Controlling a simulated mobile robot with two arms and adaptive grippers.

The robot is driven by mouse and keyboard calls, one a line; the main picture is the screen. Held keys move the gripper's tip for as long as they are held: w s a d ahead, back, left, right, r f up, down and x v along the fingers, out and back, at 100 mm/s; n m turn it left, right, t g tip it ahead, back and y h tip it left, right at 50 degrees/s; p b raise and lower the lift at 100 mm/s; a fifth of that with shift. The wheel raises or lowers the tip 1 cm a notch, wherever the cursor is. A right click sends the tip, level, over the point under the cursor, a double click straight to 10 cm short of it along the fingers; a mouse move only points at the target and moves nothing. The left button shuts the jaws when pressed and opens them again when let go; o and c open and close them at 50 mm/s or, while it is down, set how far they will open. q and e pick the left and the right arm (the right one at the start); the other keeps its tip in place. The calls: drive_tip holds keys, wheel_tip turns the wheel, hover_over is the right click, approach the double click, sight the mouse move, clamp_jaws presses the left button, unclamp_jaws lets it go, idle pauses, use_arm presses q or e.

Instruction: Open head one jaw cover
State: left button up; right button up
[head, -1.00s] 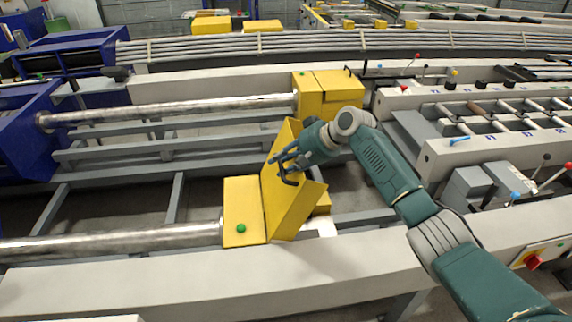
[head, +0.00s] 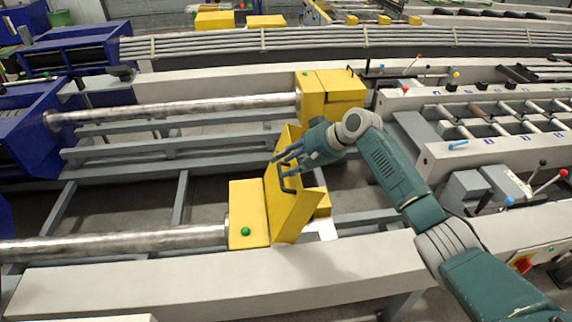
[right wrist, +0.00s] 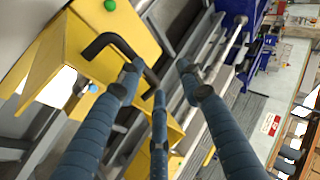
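The head one jaw cover (head: 288,205) is a yellow folded panel, raised and tilted steeply beside the near yellow housing (head: 247,200) with a green knob. Its black handle (head: 285,180) also shows in the right wrist view (right wrist: 108,42). My right gripper (head: 287,160) is at the cover's upper part, by the handle. In the right wrist view its fingers (right wrist: 165,85) are spread apart. One fingertip overlaps the handle, and another is near the handle's end; contact is unclear. My left gripper is not in view.
A second yellow housing (head: 338,90) stands behind, its cover lying flat. A steel bar (head: 120,243) runs into the near housing. The pale front beam (head: 220,285) crosses the foreground. Levers with red and blue knobs (head: 510,200) stand at right.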

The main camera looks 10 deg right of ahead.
drive_tip(key=s+d+r+p, duration=0.1)
drive_tip(key=s+r+p, duration=0.1)
drive_tip(key=r, duration=0.3)
drive_tip(key=shift+s+d+p, duration=0.2)
drive_tip(key=shift+s+p, duration=0.1)
drive_tip(key=shift+s, duration=0.25)
drive_tip(key=shift+r, duration=0.1)
drive_tip(key=shift+r, duration=0.1)
idle(0.3)
drive_tip(key=v, duration=1.2)
drive_tip(key=shift+a, duration=0.15)
